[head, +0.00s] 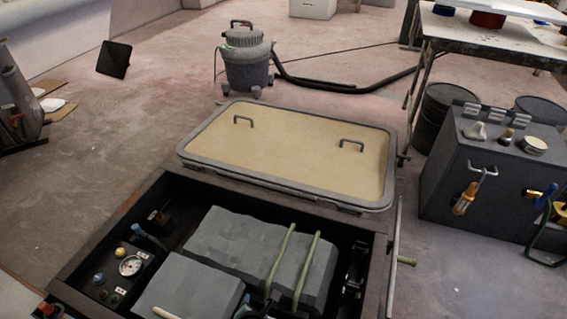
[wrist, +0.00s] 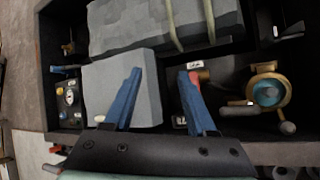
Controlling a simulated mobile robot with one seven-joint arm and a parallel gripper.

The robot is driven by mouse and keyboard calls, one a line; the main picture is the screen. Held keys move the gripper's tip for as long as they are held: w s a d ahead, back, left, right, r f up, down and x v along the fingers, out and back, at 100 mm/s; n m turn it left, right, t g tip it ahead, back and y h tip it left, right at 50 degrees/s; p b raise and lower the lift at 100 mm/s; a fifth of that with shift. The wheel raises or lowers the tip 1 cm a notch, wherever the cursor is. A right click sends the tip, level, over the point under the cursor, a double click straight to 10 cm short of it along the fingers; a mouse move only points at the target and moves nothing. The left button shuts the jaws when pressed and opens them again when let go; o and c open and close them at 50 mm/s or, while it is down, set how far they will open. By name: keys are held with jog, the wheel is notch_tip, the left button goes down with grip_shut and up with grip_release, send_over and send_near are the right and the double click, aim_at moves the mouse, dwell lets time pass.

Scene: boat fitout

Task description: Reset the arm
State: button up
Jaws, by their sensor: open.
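My gripper (wrist: 160,98) shows in the wrist view with its two blue fingers spread apart and nothing between them. It hangs over the open dark engine box (head: 130,205), close to a grey block (wrist: 110,78) seen behind the left finger. The arm and gripper do not show in the head view. In the head view, the box holds a large grey block (head: 230,248) with two greenish straps across it and a smaller grey block (head: 190,290) in front. A brass round fitting (wrist: 265,92) with a lever sits right of the fingers in the wrist view.
A tan hatch lid (head: 290,150) with two handles stands open behind the box. A gauge panel (head: 120,268) is at the box's left. A grey tool cabinet (head: 485,185) stands right, a vacuum (head: 245,60) behind, a workbench (head: 490,40) back right. Floor at left is mostly clear.

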jog(key=w+r+m+t, duration=0.2)
jog(key=w+r, duration=0.3)
jog(key=r, duration=0.2)
jog(key=w+r+m+t, duration=0.1)
jog(key=w+r+m, duration=0.2)
jog(key=w+r, duration=0.3)
jog(key=w+d+r+m+t, duration=0.1)
jog(key=w+r+m+t, duration=0.2)
jog(key=r, duration=1.3)
jog(key=w+d+r+m+t, duration=0.1)
jog(key=r+m+t, duration=0.4)
jog(key=r, duration=1.1)
jog(key=s+d+r+m+t, duration=0.1)
jog(key=s+r+m, duration=0.15)
jog(key=r, duration=0.45)
jog(key=s+d+r+m+t, duration=0.1)
jog(key=r+m, duration=0.2)
jog(key=r, duration=0.5)
jog(key=s+d+r+m+t, duration=0.2)
jog(key=s+r+m+t, duration=0.25)
jog(key=s+r, duration=0.6)
jog(key=s+d+r+m+t, duration=0.25)
jog(key=s+r+m, duration=0.25)
jog(key=s+r, duration=0.6)
notch_tip(320, 180, up, 39)
jog(key=w+p, duration=0.2)
jog(key=p, duration=3.6)
jog(key=shift+a+h+p, duration=0.4)
jog(key=shift+w+f, duration=0.1)
